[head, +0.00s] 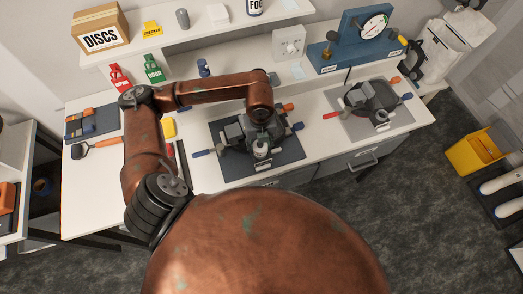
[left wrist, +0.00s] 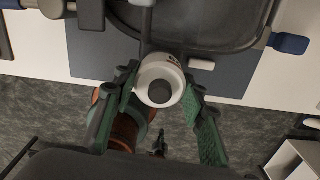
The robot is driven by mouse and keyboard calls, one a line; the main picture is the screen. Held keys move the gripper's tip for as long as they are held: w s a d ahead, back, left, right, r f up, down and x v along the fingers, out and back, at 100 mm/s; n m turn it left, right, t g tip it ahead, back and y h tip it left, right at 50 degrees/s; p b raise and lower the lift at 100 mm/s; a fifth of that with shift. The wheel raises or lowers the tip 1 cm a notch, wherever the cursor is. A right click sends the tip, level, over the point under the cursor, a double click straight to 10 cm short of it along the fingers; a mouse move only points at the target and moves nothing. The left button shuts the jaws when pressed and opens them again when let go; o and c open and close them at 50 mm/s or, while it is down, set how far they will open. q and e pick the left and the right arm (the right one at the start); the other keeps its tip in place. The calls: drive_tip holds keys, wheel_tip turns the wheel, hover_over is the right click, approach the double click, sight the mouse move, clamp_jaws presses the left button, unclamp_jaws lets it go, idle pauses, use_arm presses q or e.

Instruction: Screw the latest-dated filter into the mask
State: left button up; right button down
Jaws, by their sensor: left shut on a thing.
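A dark grey mask (left wrist: 200,22) lies on a dark mat (head: 225,170) at the front of the bench. In the head view my left gripper partly covers it. My left gripper (head: 262,140) is at the mask's near side. In the left wrist view its green fingers (left wrist: 160,95) are shut on a pale round filter (left wrist: 160,80) with a dark centre. The filter shows at the mask's near edge; I cannot tell whether it is seated or only close. No date on it is readable.
A second dark grey device (head: 372,96) sits on a light mat at the right. A blue gauge stand (head: 362,40) is at the back. A yellow bin (head: 478,153) stands on the floor.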

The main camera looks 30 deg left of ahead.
use_arm(q)
drive_tip(key=m+b, duration=0.3)
drive_tip(key=m, duration=0.1)
drive_tip(key=m+b, duration=0.2)
drive_tip(key=m, duration=0.3)
drive_tip(key=m+b, duration=0.3)
drive_tip(key=m, duration=0.1)
drive_tip(key=shift+w+f+m+b, duration=0.15)
drive_tip(key=shift+f+m+b, duration=0.15)
drive_tip(key=shift+b, duration=0.05)
drive_tip(key=shift+m+b, duration=0.35)
drive_tip(key=shift+m, duration=0.25)
drive_tip(key=shift+r+m, duration=0.2)
drive_tip(key=shift+m, duration=0.5)
drive_tip(key=shift+r, duration=0.1)
drive_tip(key=o, duration=1.4)
drive_tip(key=shift+c, duration=0.2)
